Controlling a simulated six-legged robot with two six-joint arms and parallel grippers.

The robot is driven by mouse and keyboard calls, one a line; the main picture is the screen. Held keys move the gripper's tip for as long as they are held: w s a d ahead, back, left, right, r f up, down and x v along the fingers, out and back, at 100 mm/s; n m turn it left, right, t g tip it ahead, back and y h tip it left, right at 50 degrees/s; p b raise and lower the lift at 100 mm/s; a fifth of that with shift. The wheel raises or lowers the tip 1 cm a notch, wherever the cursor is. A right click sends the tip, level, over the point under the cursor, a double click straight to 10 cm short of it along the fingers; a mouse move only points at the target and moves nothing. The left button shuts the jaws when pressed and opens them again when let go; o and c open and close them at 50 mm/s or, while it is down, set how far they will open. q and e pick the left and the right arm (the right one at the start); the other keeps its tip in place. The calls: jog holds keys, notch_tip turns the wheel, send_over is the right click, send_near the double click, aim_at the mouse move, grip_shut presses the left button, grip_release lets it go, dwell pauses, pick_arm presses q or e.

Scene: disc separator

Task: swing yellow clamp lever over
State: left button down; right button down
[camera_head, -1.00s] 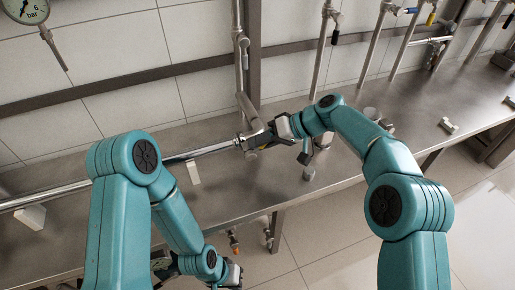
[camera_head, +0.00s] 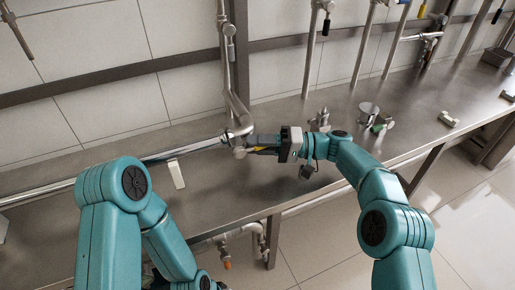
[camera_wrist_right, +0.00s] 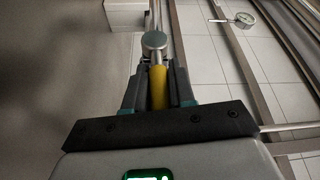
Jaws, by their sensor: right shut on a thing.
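The yellow clamp lever (camera_wrist_right: 158,85) lies between the two dark fingers of my right gripper (camera_wrist_right: 158,88) in the right wrist view. The gripper is shut on it. A round metal end (camera_wrist_right: 154,41) shows just beyond the lever. In the head view my right gripper (camera_head: 262,144) comes in from the right, close beside the steel pipe joint (camera_head: 238,137). Only a thin bit of the yellow lever shows there, below the fingers; the rest is hidden. My left arm is at the lower left, and its gripper fingers are outside the picture.
The steel bench (camera_head: 215,191) runs diagonally, with a horizontal pipe (camera_head: 185,149) along its left part. A vertical pipe (camera_head: 226,60) rises behind the joint. A white block (camera_head: 176,174) supports the pipe. Bare bench lies in front.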

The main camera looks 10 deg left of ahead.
jog(key=shift+f, duration=0.2)
dwell(0.4)
jog(key=c, duration=1.2)
grip_release()
jog(key=shift+a, duration=0.1)
jog(key=shift+c, duration=0.2)
jog(key=shift+o, duration=1.1)
jog(key=shift+a, duration=0.1)
jog(key=shift+d, duration=0.2)
